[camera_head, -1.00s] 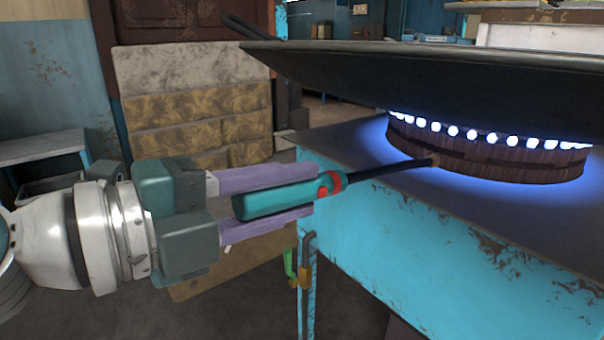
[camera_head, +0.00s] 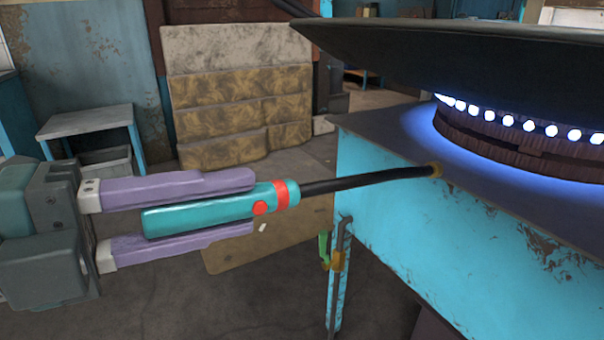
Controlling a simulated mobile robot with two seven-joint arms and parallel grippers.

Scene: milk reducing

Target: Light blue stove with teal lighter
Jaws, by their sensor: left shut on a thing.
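The teal lighter (camera_head: 200,213) has a red button, a red band and a long black neck with a brass-coloured tip. My left gripper (camera_head: 250,205) has purple fingers and is shut on the lighter's handle, holding it roughly level. The lighter's tip shows in front of the stove top's near left edge, left of the burner. The light blue stove (camera_head: 400,230) has a dark top. Its round burner (camera_head: 490,145) shows a ring of bright blue-white flames beneath a large dark pan (camera_head: 470,55). My right gripper is not in view.
A green and brass valve (camera_head: 330,252) with a pipe is at the stove's front left leg. A small grey table (camera_head: 85,122) stands at the left. The floor between is mostly open.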

